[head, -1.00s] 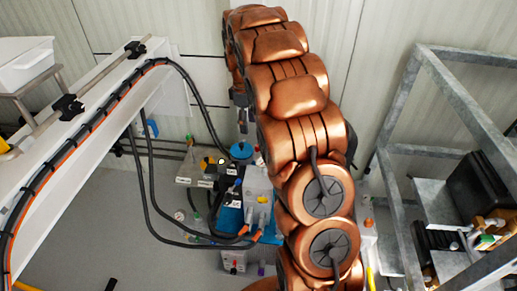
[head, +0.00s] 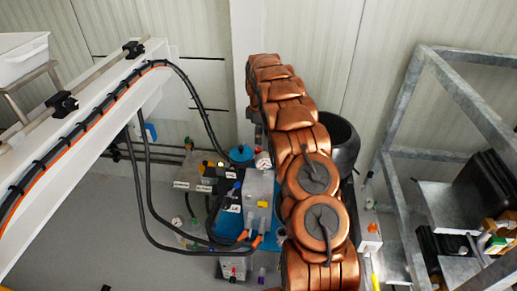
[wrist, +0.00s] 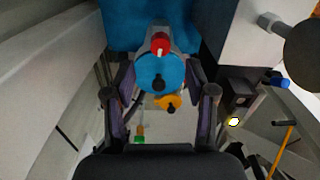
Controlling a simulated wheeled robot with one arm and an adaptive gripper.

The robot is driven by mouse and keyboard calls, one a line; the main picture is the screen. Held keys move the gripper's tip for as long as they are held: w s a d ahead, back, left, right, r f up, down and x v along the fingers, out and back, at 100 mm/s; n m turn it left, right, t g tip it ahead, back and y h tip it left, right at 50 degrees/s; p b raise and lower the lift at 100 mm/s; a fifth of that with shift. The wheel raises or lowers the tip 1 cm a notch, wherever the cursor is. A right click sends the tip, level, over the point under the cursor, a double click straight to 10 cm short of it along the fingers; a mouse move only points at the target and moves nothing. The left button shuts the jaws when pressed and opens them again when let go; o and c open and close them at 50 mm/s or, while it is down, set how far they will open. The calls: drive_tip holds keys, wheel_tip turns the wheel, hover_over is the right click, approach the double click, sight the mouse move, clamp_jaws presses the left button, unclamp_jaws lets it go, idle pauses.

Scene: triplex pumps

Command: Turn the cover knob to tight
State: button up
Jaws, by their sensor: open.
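In the wrist view, a round blue part (wrist: 160,72) lies between my fingers. A red knob (wrist: 160,43) sits at its far edge and an orange knob (wrist: 168,102) at its near edge. I cannot tell for sure which of these is the cover knob. My gripper (wrist: 160,94) is open, one finger on each side of the blue part, with nothing held. Whether the fingers touch it is unclear. In the head view, my arm covers much of the pump area, and my gripper is not clearly visible there.
In the head view, a white beam (head: 75,115) with black hoses runs along the left. A grey metal frame (head: 405,120) stands at the right. A dark round vessel (head: 340,145) is just behind my arm. Bare grey floor (head: 90,230) shows at lower left.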

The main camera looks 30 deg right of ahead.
sight(259, 149)
wheel_tip(259, 149, down, 7)
drive_tip(key=shift+r, duration=0.1)
idle(0.3)
drive_tip(key=shift+c, duration=0.3)
clamp_jaws()
